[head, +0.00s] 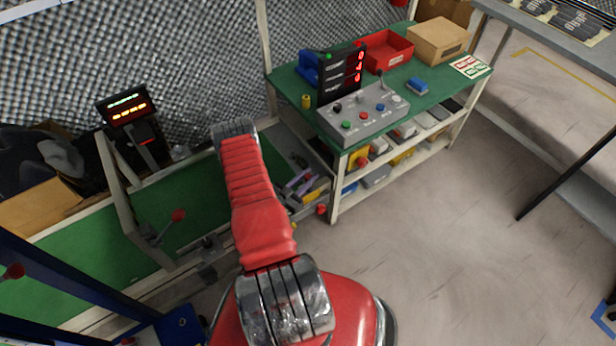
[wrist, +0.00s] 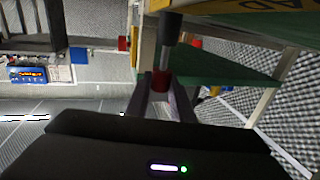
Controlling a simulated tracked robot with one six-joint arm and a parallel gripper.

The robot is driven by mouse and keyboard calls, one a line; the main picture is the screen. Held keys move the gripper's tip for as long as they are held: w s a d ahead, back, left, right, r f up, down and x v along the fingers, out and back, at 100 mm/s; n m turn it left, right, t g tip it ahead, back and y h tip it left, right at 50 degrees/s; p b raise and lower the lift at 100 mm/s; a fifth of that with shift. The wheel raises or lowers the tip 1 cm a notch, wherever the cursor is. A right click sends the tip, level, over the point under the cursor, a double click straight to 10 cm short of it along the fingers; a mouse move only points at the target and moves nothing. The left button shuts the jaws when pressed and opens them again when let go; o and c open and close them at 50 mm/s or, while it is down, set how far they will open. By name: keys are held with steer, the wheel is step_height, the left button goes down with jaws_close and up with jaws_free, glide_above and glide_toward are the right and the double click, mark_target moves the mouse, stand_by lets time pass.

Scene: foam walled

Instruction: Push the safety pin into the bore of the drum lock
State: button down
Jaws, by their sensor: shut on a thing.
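In the wrist view, my gripper (wrist: 160,92) is shut on the red part of the safety pin (wrist: 160,80). A grey shaft (wrist: 167,57) runs upward from the red part to a dark cylindrical piece (wrist: 171,28) near the top of the picture. I cannot tell whether that piece is the pin's end or part of the drum lock, and no bore is clearly visible. In the head view, my red arm reaches over the low green-panelled frame; I cannot clearly make out the fingertips or the pin there.
The floor (head: 440,235) at right is mostly clear.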

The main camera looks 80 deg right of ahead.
steer(key=shift+f, duration=0.9)
steer(key=c, duration=1.5)
jaws_free()
steer(key=shift+o, duration=0.2)
steer(key=v, duration=1.3)
steer(key=shift+w+a, duration=0.25)
steer(key=shift+a, duration=0.1)
steer(key=shift+s+f, duration=0.1)
steer(key=shift+s, duration=0.05)
